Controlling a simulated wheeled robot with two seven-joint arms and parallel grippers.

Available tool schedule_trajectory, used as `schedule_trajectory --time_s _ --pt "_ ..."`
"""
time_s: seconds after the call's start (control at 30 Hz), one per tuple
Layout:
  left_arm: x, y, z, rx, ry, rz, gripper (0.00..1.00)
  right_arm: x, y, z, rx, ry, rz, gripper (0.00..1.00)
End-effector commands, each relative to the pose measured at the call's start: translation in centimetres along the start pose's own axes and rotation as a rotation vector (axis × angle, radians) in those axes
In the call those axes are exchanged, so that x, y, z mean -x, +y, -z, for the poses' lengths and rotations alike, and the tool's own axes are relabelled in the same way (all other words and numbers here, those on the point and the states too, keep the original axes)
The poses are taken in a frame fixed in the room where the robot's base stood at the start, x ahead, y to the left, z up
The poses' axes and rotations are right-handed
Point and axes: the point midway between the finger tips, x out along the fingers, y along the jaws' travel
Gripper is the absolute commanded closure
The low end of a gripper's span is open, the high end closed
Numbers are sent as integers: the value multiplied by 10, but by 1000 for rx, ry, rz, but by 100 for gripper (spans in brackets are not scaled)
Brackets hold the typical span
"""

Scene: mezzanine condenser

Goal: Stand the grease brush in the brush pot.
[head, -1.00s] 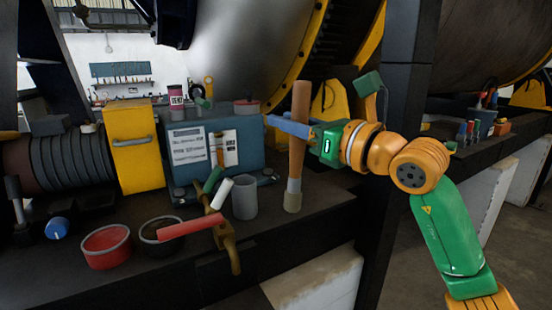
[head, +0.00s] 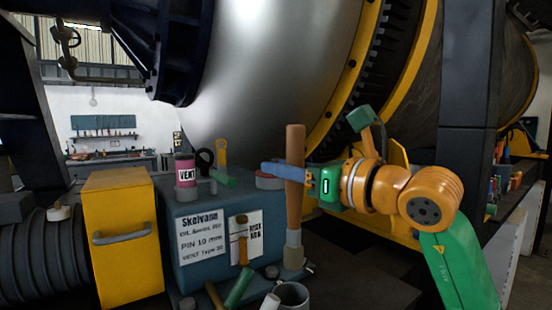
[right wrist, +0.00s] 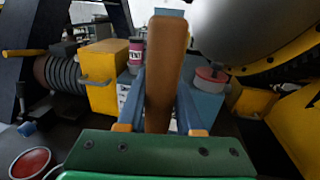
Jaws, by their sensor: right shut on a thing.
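The grease brush (head: 295,150) has a long wooden handle, a pale ferrule and tan bristles at the bottom. It is upright, bristles down. My right gripper (head: 290,171) is shut on its handle; the handle also fills the middle of the right wrist view (right wrist: 166,70). The brush pot (head: 293,290) is a grey open cup at the bottom edge of the head view, partly cut off. The bristle end shows just above the pot's rim in the picture, outside the pot; the depth between them is unclear. My left gripper is not in view.
A blue box (head: 190,268) with paper labels stands left of the brush, with a pink VENT tin (head: 185,170) on top. A yellow block (head: 122,260) is further left. Green and white cylindrical pieces lie near the pot. A red bowl (right wrist: 30,162) shows in the wrist view.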

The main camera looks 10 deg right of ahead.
Motion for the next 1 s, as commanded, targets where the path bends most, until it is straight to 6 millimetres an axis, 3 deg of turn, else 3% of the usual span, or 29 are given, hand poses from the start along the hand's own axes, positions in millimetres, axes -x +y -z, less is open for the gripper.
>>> schedule_trajectory --time_s 0.13,0.7,1.0 --pt "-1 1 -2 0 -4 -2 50 0 0 18 0 4 1 100" --pt "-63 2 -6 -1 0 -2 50 0 0 88 0 1 0 100" --pt "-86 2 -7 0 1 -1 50 0 0 111 0 1 0 100"
